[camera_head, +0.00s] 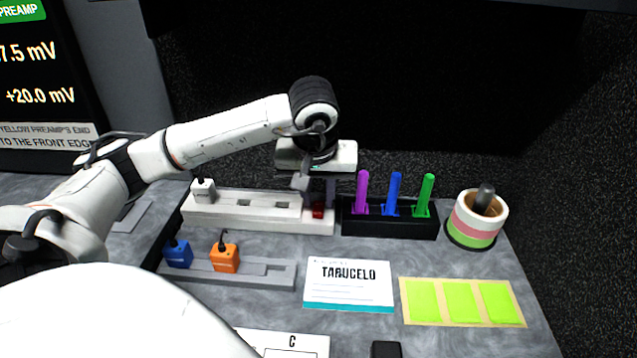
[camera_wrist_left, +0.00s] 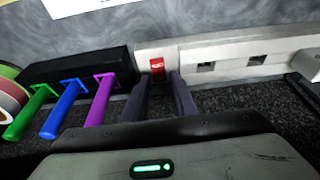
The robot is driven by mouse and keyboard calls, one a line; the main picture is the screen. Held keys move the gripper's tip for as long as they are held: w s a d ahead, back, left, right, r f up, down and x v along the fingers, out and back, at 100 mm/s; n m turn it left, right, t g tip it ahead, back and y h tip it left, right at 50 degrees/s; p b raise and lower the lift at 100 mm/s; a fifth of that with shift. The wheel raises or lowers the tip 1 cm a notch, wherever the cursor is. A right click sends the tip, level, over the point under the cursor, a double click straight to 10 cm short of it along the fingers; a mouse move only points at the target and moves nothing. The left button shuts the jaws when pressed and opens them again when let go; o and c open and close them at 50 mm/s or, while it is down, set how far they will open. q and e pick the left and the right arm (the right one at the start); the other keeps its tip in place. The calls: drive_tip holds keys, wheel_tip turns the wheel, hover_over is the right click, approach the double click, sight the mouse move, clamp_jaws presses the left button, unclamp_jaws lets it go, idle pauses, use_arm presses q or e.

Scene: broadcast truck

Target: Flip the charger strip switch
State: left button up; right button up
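The white charger strip (camera_head: 243,213) lies along the back of the desk, with a red switch (camera_head: 318,211) at its right end. In the left wrist view the red switch (camera_wrist_left: 157,66) sits on the strip's white end, just beyond my fingertips. My left gripper (camera_head: 316,190) points down right above the switch. Its two dark fingers stand apart with a gap and nothing between them; the left wrist view also shows the left gripper (camera_wrist_left: 161,82). I cannot tell whether a finger touches the switch. My right gripper is not in view.
A white plug (camera_head: 203,190) stands in the strip's left end. A black rack (camera_head: 390,229) with purple, blue and green sticks adjoins the strip's right end. A striped cup (camera_head: 476,220) stands farther right. A grey rail (camera_head: 270,280) with blue and orange plugs lies in front.

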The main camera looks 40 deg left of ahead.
use_arm(q)
drive_tip(key=p+v, duration=0.1)
drive_tip(key=v, duration=0.9)
drive_tip(key=shift+r, duration=0.15)
idle(0.4)
